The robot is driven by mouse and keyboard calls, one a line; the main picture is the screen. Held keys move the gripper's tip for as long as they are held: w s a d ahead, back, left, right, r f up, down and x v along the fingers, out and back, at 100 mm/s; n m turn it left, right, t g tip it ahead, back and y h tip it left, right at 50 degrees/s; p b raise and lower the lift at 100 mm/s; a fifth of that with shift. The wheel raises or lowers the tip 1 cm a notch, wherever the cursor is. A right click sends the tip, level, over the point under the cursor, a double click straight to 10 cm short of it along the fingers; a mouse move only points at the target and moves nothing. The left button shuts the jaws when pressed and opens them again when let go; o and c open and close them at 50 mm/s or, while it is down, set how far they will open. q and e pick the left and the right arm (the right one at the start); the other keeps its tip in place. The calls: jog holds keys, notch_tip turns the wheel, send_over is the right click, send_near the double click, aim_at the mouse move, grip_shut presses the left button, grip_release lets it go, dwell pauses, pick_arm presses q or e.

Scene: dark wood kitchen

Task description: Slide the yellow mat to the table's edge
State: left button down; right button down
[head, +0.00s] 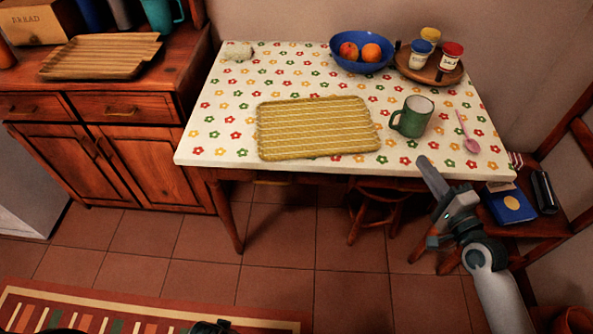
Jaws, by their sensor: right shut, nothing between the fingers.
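The yellow mat (315,128), with pale stripes, lies flat on the flowered tabletop (228,120). Its near side is close to the table's front edge, with only a narrow strip of cloth visible there; I see no clear overhang. My right gripper (424,162) is shut and empty. Its tips appear at the front edge of the table, to the right of the mat and apart from it.
A green mug (412,117) stands just right of the mat. A pink spoon (467,134) lies farther right. A blue fruit bowl (361,65) and a round wooden tray (428,68) with jars are behind. A chair (540,222) stands at right. The tabletop's left part is mostly clear.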

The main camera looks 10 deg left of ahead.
aim_at(391, 157)
pick_arm(q)
jog(key=shift+w+b, duration=0.35)
jog(key=shift+b, duration=0.2)
pick_arm(e)
notch_tip(391, 157, down, 2)
jog(key=shift+f, duration=0.15)
